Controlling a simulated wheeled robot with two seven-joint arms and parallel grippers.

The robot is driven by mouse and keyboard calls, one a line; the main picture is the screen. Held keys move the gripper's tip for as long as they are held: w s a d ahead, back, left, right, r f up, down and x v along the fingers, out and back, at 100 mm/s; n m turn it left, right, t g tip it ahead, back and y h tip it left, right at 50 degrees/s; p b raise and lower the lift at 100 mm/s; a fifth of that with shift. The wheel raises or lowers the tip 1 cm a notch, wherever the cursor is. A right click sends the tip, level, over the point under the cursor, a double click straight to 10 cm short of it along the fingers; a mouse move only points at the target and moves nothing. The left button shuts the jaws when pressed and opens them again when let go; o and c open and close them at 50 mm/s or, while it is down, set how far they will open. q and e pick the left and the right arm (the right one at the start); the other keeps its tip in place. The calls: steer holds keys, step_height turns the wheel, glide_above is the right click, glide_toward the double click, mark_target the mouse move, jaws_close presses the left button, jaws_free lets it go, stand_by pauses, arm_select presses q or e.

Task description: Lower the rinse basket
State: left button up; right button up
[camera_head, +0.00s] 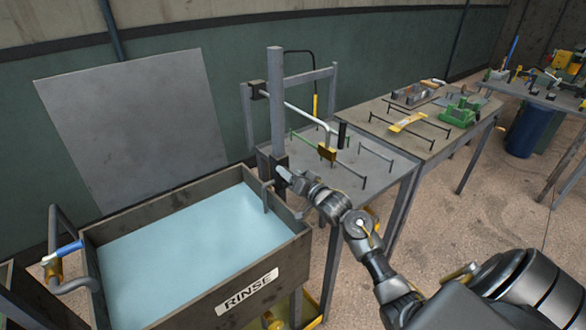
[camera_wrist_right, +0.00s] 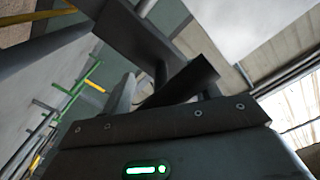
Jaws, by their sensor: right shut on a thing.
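The rinse tank (camera_head: 150,192) is a dark open box with a RINSE label, filled with pale blue liquid. A grey upright post (camera_head: 276,95) stands at its far right corner, with a dark block (camera_head: 279,160) low on it. A bent grey rod (camera_head: 266,197) reaches down over the tank's right end. My right gripper (camera_head: 284,174) is at the post by this block, shut on a dark handle (camera_wrist_right: 188,82), seen close in the right wrist view. The jaws partly hide the handle. I cannot make out a basket in the liquid. My left gripper is not in view.
A blue-handled brass valve (camera_head: 62,253) is on pipes at the tank's left. A grey bench (camera_head: 375,165) with thin rods and a yellow-brown block (camera_head: 327,152) stands behind my right arm. A farther table (camera_head: 400,140) holds a green fixture (camera_head: 460,112). Open floor lies right.

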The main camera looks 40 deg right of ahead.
steer(key=shift+s+a+f, duration=0.1)
steer(key=shift+f, duration=0.25)
steer(key=o, duration=1.3)
steer(key=shift+f, duration=0.1)
steer(key=s, duration=0.3)
steer(key=s+b, duration=0.1)
steer(key=s, duration=0.3)
steer(key=s+b, duration=0.1)
steer(key=s, duration=0.2)
steer(key=shift+s+d+r, duration=0.2)
steer(key=shift+s+d, duration=0.1)
steer(key=shift+s, duration=0.05)
